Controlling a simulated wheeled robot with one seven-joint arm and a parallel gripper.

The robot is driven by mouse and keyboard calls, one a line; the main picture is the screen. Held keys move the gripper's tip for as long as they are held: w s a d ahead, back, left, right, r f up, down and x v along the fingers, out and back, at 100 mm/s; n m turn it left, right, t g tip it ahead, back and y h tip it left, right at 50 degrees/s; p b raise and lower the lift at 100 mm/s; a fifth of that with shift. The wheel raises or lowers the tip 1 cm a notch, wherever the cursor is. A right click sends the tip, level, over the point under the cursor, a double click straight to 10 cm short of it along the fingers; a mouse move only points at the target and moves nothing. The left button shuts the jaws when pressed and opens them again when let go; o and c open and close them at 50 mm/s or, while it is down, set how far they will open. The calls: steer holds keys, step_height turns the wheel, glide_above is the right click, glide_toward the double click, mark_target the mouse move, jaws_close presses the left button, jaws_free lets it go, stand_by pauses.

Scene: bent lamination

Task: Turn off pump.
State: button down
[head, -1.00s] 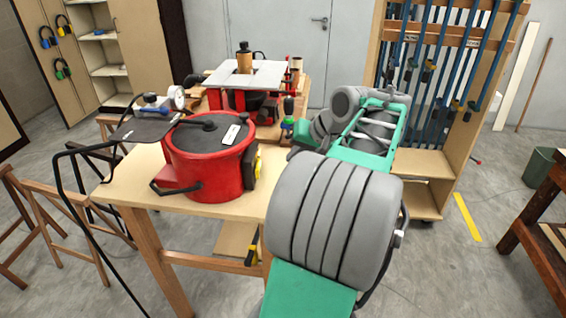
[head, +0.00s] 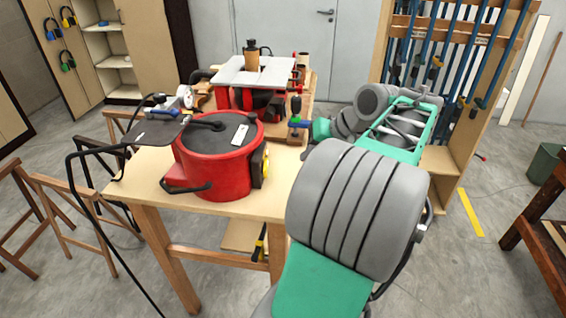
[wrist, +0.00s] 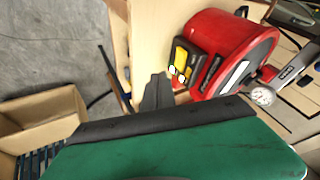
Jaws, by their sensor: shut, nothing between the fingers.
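The pump appears to be the round red unit with a dark lid (head: 218,155) on the wooden table. Its yellow-and-black panel (head: 260,168) faces right in the head view. In the wrist view the red body (wrist: 225,45) lies at upper right, and the yellow-framed panel (wrist: 187,62) shows small red and white controls. My gripper (wrist: 157,80) is shut and empty, its dark fingertips just left of and below the panel in that view. I see no clear contact.
A round gauge (wrist: 262,96) sits beside the pump. A black hose (head: 75,190) hangs off the table's left side. A red-based machine with a white top (head: 250,75) stands behind.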

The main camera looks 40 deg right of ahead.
mark_target(266, 168)
steer(key=shift+f, duration=0.1)
steer(key=x, duration=1)
steer(key=shift+w+a, duration=0.1)
steer(key=shift+w, duration=0.05)
steer(key=shift+w+a+p, duration=0.55)
steer(key=shift+w+a, duration=0.35)
steer(key=shift+a, duration=0.15)
steer(key=shift+w+a, duration=0.25)
steer(key=shift+w, duration=0.05)
